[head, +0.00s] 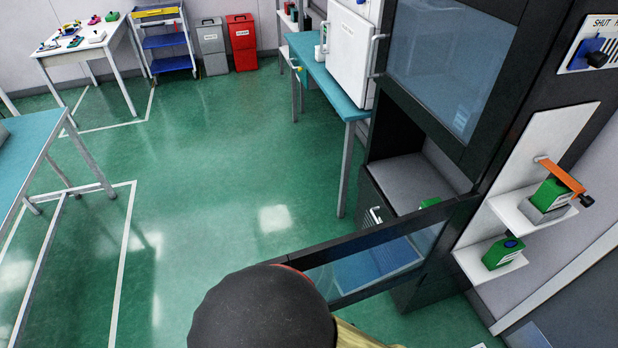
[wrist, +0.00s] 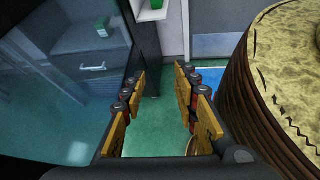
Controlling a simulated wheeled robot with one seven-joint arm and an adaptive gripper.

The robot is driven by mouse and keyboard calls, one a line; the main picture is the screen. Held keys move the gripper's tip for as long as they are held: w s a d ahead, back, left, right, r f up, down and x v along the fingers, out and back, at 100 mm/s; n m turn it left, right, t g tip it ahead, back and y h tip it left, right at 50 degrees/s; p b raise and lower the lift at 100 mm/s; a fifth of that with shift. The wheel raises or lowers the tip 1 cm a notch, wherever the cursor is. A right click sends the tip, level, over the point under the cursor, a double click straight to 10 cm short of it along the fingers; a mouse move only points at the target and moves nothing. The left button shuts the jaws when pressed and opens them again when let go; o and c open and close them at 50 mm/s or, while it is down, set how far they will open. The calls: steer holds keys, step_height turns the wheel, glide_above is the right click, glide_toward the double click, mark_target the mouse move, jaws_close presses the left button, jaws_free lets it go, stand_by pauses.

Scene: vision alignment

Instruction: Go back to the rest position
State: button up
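My gripper (wrist: 162,78) shows in the wrist view, with its two yellow-padded fingers apart and a clear gap of green floor between them. Nothing is held. In the head view the dark rounded part of my arm fills the bottom middle, and the fingers cannot be seen there. The open glass door (head: 345,283) of the black cabinet reaches out beside my arm. In the wrist view a glass panel (wrist: 60,110) is close to the left of the fingers, with no visible contact.
The black cabinet (head: 398,168) stands at right with its lower bay open. Green boxes (head: 503,252) sit on white wall shelves beside it. A teal bench (head: 318,72) stands behind, another table (head: 25,150) at left. The green floor between is clear. A ribbed round body (wrist: 250,100) is close right of the fingers.

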step_height(320, 180, up, 14)
steer(key=a+m+g+y, duration=0.2)
steer(key=m+g+y, duration=0.4)
steer(key=m+y, duration=0.65)
steer(key=w+d+r+m+t, duration=0.1)
steer(key=d+r+m+t, duration=0.1)
steer(key=d+r+m, duration=0.2)
steer(key=w+d+r+m+t+h, duration=0.1)
steer(key=d+r+m, duration=0.4)
steer(key=r, duration=0.5)
steer(key=w+d+t, duration=0.1)
steer(key=d+t, duration=0.1)
steer(key=shift+d+r+t, duration=0.15)
steer(key=shift+r+t, duration=0.15)
